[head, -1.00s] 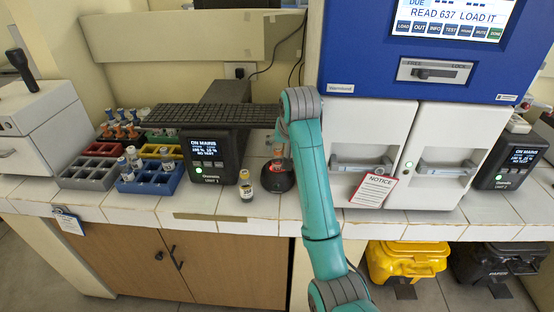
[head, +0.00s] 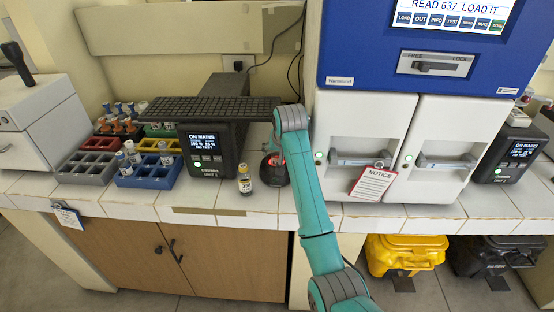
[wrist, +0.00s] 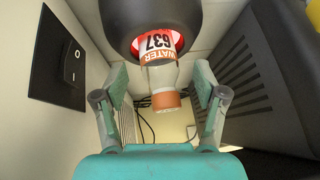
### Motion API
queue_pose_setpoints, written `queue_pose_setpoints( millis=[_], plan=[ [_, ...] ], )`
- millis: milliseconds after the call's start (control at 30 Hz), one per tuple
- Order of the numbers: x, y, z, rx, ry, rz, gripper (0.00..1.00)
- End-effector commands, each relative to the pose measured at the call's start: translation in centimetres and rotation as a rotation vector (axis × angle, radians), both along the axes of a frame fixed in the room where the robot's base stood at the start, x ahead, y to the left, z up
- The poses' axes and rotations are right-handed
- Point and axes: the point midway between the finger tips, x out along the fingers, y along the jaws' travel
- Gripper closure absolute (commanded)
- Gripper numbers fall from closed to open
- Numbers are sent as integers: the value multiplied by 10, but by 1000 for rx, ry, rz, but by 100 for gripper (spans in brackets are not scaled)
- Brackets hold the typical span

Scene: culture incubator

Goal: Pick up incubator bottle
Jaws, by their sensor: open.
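The incubator bottle (wrist: 160,62), with an orange cap and a white label reading WATER 637, sits in a round dark holder (wrist: 150,12) with a red-lit opening. In the head view the dark holder (head: 274,176) stands on the counter in front of the incubator's left side, and the bottle in it is mostly hidden by my arm. My gripper (wrist: 160,76) is open, with one finger on each side of the bottle and visible gaps between. In the head view my gripper is hidden behind my arm.
Colored racks (head: 150,178) with vials stand farther left. The blue-and-white incubator (head: 365,140) with a notice tag (head: 372,183) is at right.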

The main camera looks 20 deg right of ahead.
Motion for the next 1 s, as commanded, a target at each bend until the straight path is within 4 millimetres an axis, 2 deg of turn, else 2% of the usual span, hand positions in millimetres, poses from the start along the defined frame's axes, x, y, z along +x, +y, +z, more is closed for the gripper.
queue_pose_setpoints(
  millis=[300,333,567,600,633,667,1000],
  plan=[
    [4,0,-6,0,0,0,29],
    [4,0,-6,0,0,0,31],
    [4,0,-6,0,0,0,89],
    [4,0,-6,0,0,0,93],
    [4,0,-6,0,-1,0,93],
    [4,0,-6,0,-1,0,99],
    [7,-2,-1,0,-1,0,99]
  ],
)
